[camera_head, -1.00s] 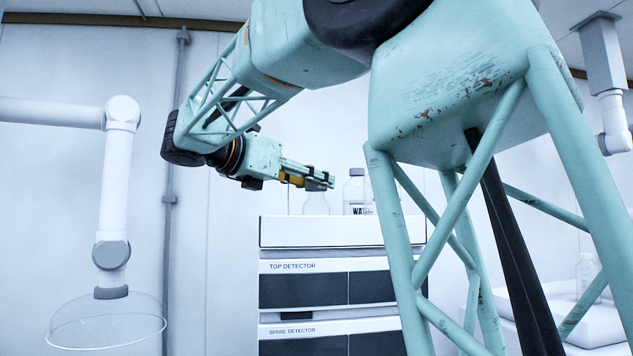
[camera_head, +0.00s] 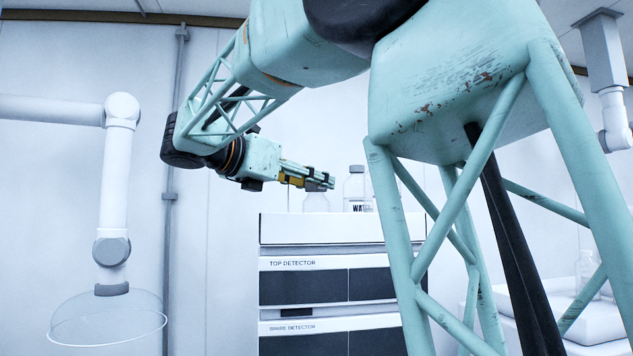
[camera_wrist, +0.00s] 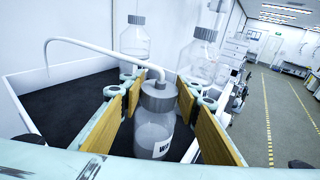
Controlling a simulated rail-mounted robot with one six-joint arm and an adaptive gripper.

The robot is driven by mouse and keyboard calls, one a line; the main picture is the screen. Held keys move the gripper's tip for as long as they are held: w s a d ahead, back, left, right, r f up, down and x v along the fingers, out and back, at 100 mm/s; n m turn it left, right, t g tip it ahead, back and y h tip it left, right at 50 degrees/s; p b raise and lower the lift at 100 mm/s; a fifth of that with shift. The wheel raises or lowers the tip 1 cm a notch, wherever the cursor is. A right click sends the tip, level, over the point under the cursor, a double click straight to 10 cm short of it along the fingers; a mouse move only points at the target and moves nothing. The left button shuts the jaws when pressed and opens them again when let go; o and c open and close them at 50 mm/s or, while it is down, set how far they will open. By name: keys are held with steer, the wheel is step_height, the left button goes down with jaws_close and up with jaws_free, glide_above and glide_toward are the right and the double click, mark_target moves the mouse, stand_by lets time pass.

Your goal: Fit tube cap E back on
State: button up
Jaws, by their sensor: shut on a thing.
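My gripper (camera_wrist: 158,88) is shut on the tube cap E (camera_wrist: 160,100), a ribbed grey cap. A thin white tube (camera_wrist: 95,47) leaves its top and arcs to the left. The cap sits upright right over the mouth of a clear bottle (camera_wrist: 153,138) with a label, only partly seen. I cannot tell whether the cap is seated on the neck or just above it. In the head view my gripper (camera_head: 320,183) points right, low over the clear bottle (camera_head: 316,203); the cap is hidden there by the fingers.
A capped bottle marked water (camera_head: 356,190) stands just right on the same stack top (camera_head: 320,229). The wrist view shows two capped bottles beyond the gripper, one left (camera_wrist: 135,45) and one right (camera_wrist: 197,60). A dark tray floor (camera_wrist: 60,105) with a white rim surrounds them.

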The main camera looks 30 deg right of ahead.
steer(key=o, duration=1.3)
steer(key=shift+o, duration=0.2)
steer(key=shift+r, duration=0.15)
steer(key=shift+r+p, duration=2.05)
steer(key=shift+r, duration=1.3)
